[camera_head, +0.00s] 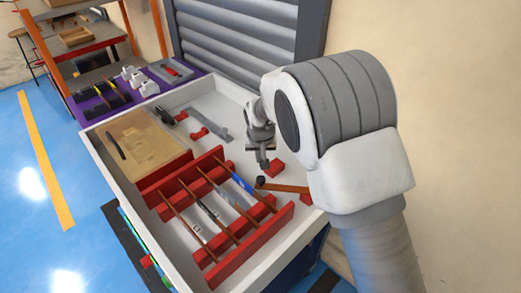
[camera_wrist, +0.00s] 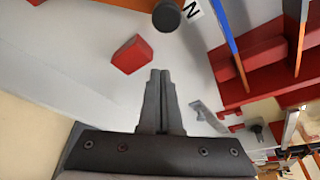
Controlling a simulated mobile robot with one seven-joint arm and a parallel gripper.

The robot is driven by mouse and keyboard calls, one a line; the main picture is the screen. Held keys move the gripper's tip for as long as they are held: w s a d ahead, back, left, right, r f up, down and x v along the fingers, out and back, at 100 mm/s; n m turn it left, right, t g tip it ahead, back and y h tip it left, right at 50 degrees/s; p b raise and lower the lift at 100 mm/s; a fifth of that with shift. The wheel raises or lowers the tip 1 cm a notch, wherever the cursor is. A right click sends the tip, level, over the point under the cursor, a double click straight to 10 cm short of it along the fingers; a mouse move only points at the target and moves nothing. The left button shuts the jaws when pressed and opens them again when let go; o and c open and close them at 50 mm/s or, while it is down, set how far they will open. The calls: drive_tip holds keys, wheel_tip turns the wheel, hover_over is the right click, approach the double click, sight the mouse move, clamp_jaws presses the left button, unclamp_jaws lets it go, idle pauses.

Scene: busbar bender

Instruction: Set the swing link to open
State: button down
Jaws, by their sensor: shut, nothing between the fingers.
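An orange-brown bar (camera_head: 287,187) with a black knob (camera_head: 260,182) at its left end looks like the swing link. It lies low in the white tray, partly hidden behind my arm in the head view. In the wrist view the black knob (camera_wrist: 166,16) is at the top edge, beside a white label marked N (camera_wrist: 192,9), and part of the orange bar (camera_wrist: 128,4) shows to its left. My gripper (camera_head: 263,163) is shut and empty, pointing down, a little behind the knob and apart from it. Its closed fingers (camera_wrist: 160,76) fill the lower middle of the wrist view.
A red block (camera_head: 276,169) sits close to my gripper, also in the wrist view (camera_wrist: 132,54). A red rack (camera_head: 250,243) with several thin bars stands in front. A grey bent piece (camera_head: 208,124) and a wooden board (camera_head: 140,140) lie farther back. White tray walls (camera_head: 118,187) surround these.

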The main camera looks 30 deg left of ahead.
sight(259, 177)
drive_tip(key=s, duration=0.1)
drive_tip(key=d, duration=0.1)
drive_tip(key=s, duration=0.1)
drive_tip(key=shift+s+d+f, duration=0.2)
drive_tip(key=shift+s+d, duration=0.05)
drive_tip(key=shift+s, duration=0.05)
drive_tip(key=shift+s+d+f, duration=0.1)
drive_tip(key=shift+s+d, duration=0.2)
drive_tip(key=shift+s, duration=0.1)
drive_tip(key=shift+s+d+n+y+b, duration=0.2)
drive_tip(key=shift+s+n+b, duration=0.1)
drive_tip(key=shift+s+n, duration=0.2)
drive_tip(key=shift+s+d+n+y+b, duration=0.15)
drive_tip(key=shift+s+n+b, duration=0.1)
drive_tip(key=shift+s+n, duration=0.25)
